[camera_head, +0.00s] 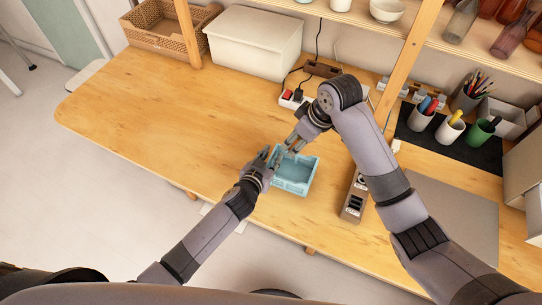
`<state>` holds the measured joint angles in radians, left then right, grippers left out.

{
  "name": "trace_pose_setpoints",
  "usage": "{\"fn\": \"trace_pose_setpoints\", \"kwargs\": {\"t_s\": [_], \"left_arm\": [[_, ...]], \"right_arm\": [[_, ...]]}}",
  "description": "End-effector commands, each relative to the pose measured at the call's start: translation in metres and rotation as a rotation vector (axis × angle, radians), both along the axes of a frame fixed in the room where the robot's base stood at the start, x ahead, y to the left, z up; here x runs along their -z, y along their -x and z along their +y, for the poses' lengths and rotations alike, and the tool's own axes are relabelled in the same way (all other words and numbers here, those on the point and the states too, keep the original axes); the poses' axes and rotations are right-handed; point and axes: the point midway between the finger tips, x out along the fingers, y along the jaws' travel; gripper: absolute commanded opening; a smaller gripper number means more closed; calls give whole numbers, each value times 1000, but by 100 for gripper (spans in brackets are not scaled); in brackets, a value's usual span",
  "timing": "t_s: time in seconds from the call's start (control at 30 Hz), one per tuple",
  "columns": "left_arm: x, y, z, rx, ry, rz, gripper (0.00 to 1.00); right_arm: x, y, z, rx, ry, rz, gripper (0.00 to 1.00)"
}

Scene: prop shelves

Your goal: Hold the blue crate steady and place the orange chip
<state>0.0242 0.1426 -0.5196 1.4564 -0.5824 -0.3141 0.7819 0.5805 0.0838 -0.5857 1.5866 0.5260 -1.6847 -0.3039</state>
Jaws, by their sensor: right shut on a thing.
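The light blue crate (307,184) stands on the wooden table near its front edge, open at the top. My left gripper (270,157) is at the crate's left side, close against its upper left corner. I cannot tell whether its fingers are parted or closed on the rim. My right gripper (290,149) points down over the crate's back left corner, close beside the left gripper. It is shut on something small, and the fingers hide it. I cannot make out the orange chip's colour anywhere.
Cups with pens (450,130) stand on a black mat at the back right. A white box (253,40) stands at the back. The table's left part is clear.

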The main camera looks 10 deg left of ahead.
Motion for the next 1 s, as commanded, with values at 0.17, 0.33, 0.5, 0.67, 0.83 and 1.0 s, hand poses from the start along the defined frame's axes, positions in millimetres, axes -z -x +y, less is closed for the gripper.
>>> {"fn": "trace_pose_setpoints", "kwargs": {"t_s": [0.17,0.33,0.5,0.67,0.83,1.0], "left_arm": [[0,0,0,0,0,0,22],[0,0,0,0,0,-1,10],[0,0,0,0,0,0,0],[0,0,0,0,0,0,0],[0,0,0,0,0,-1,0],[0,0,0,0,0,-1,15]], "right_arm": [[0,0,0,0,0,0,30],[0,0,0,0,0,0,30],[0,0,0,0,0,0,30],[0,0,0,0,0,0,30],[0,0,0,0,0,0,30],[0,0,0,0,0,0,30]]}}
